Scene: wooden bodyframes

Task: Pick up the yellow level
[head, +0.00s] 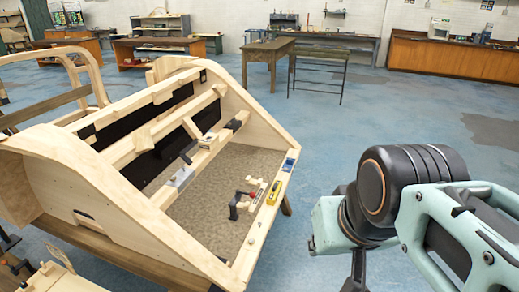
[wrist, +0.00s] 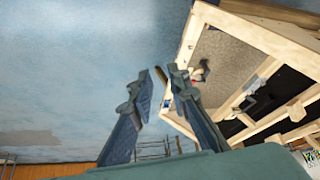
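The yellow level (head: 273,193) is a small yellow piece lying along the right-hand rail of the wooden bodyframe (head: 95,185) in the head view. I cannot make it out clearly in the wrist view. My gripper (wrist: 158,78) is open in the wrist view, with a gap between its two fingers and nothing held. The bodyframe (wrist: 262,30) shows beyond and to the right of the fingers there. In the head view my arm is at the right, apart from the frame, and the fingers cannot be made out clearly.
A black and red clamp-like tool (head: 245,199) is beside the level. A small blue item (head: 289,165) lies farther along the same rail. Other tools (head: 183,176) sit on the inner crossbars. A wooden table (head: 268,55) stands behind; the blue floor (head: 345,130) between is clear.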

